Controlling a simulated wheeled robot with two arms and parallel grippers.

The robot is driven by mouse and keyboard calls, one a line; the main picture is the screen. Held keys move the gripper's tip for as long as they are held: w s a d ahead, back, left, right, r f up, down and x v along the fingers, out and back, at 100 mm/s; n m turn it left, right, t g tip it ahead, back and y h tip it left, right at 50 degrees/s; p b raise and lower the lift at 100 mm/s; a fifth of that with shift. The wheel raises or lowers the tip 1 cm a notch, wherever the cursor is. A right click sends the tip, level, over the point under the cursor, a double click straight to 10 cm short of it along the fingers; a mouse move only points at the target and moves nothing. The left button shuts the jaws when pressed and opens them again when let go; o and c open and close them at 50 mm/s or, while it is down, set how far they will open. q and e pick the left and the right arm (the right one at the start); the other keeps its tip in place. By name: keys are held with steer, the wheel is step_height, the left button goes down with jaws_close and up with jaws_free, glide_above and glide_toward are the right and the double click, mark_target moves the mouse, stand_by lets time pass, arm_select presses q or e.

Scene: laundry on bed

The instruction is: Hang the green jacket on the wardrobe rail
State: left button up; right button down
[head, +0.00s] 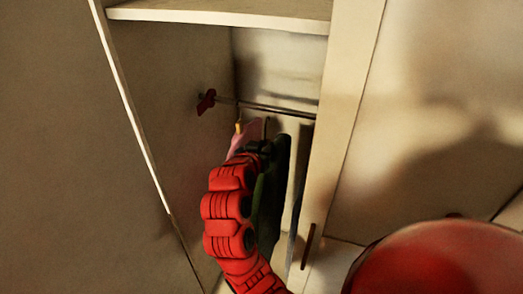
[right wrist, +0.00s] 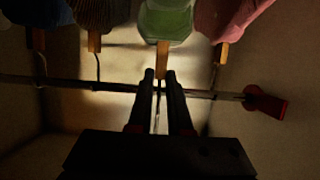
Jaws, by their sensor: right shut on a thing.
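The green jacket (right wrist: 167,22) hangs on a hanger with a wooden part (right wrist: 162,52) in the right wrist view, where the picture is upside down. My right gripper (right wrist: 160,76) is shut on the thin metal hook of this hanger, right at the wardrobe rail (right wrist: 110,87). I cannot tell whether the hook rests over the rail. In the head view my right gripper (head: 262,148) is inside the wardrobe, just below the rail (head: 270,107). The jacket (head: 268,195) shows there as a dark green strip, partly hidden by my arm. My left gripper is in neither view.
A pink garment (right wrist: 222,18) hangs beside the jacket, near the red rail end bracket (right wrist: 268,102). A dark striped garment (right wrist: 97,15) and a blue one (right wrist: 38,10) hang on its other side. The wardrobe shelf (head: 220,16) is above; the side panel (head: 345,120) stands close right.

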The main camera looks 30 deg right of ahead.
steer(key=shift+w+d+r+p, duration=0.1)
steer(key=shift+w+d+p, duration=0.2)
steer(key=shift+w+d, duration=0.9)
steer(key=shift+w+d+r+p, duration=0.1)
steer(key=shift+w+d+p, duration=0.15)
steer(key=shift+w+d, duration=0.9)
steer(key=shift+w+d+p, duration=0.35)
steer(key=shift+w+d, duration=0.25)
steer(key=shift+d, duration=0.35)
steer(key=shift+w+d+p, duration=0.3)
steer(key=shift+w+d, duration=0.3)
steer(key=shift+d, duration=0.35)
steer(key=shift+f+b, duration=1.25)
steer(key=shift+f, duration=0.1)
steer(key=c, duration=0.8)
jaws_free()
steer(key=shift+a, duration=0.1)
